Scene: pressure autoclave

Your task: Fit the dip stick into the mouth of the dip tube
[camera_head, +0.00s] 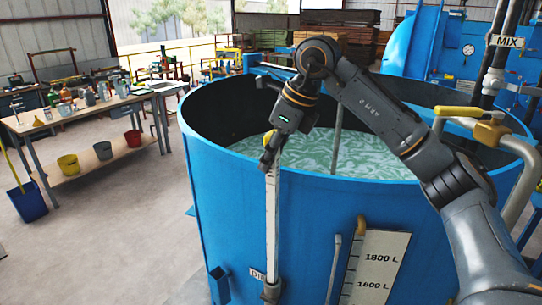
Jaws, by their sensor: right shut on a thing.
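My right gripper (269,152) hangs over the near rim of a large blue tank and is shut on the top of the dip stick. The dip stick (272,215) is a long, thin, white rod. It hangs nearly upright in front of the tank's outer wall. The dip tube (271,291) is a grey pipe low on the tank's front, beside a small label that is partly hidden. The stick's lower end meets the tube's mouth in the picture; I cannot tell whether it is inside or just above or in front. My left gripper is out of view.
The blue tank (225,205) holds greenish liquid. A gauge board (376,270) and a thin grey pipe (333,268) are on its front, right of the tube. Yellow-handled pipework (490,132) stands at right. A workbench (70,118) is at left, with clear floor between.

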